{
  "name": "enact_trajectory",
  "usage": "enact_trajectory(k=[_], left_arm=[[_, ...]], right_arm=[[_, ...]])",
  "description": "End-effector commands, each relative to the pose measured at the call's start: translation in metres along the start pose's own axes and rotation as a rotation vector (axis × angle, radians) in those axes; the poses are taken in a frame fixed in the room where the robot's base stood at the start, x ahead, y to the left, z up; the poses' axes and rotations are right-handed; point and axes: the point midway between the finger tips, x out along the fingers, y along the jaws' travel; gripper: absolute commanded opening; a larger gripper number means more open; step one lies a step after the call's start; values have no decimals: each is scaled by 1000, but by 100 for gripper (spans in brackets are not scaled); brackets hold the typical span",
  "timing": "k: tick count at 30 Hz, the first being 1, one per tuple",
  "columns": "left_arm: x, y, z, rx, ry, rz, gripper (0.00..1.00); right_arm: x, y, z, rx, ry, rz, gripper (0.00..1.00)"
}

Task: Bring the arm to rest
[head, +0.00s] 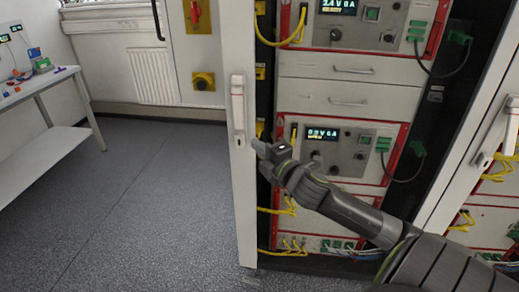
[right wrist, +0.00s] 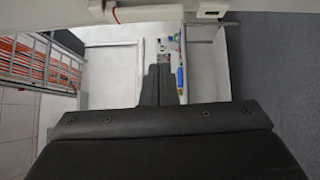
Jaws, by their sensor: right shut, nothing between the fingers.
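My right arm reaches in from the lower right in the head view. Its gripper (head: 261,149) is in front of the cycler rack, close to the edge of the open white cabinet door (head: 239,190) and just right of its handle (head: 238,105). I cannot tell whether it touches the door. In the right wrist view the two dark fingers (right wrist: 161,72) are together, with nothing held between them. My left gripper is in neither view.
Rack units with displays (head: 323,134), yellow cables and green connectors stand behind my right arm. Another white door (head: 488,135) is at the right. A white bench (head: 38,88) with small coloured items stands at the far left. The grey floor (head: 140,200) between is clear.

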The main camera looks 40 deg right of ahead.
Motion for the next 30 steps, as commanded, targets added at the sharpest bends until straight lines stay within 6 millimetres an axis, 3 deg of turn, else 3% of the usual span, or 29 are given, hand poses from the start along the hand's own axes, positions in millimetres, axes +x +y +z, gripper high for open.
enact_trajectory(k=[20,23,25,30], left_arm=[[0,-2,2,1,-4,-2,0],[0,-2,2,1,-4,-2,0],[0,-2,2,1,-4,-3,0],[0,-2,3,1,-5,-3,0]], right_arm=[[0,-6,3,10,-7,-10,0],[3,-32,15,58,-42,-56,0],[4,-67,29,118,-84,-112,0],[-11,-188,66,321,-231,-298,0]])
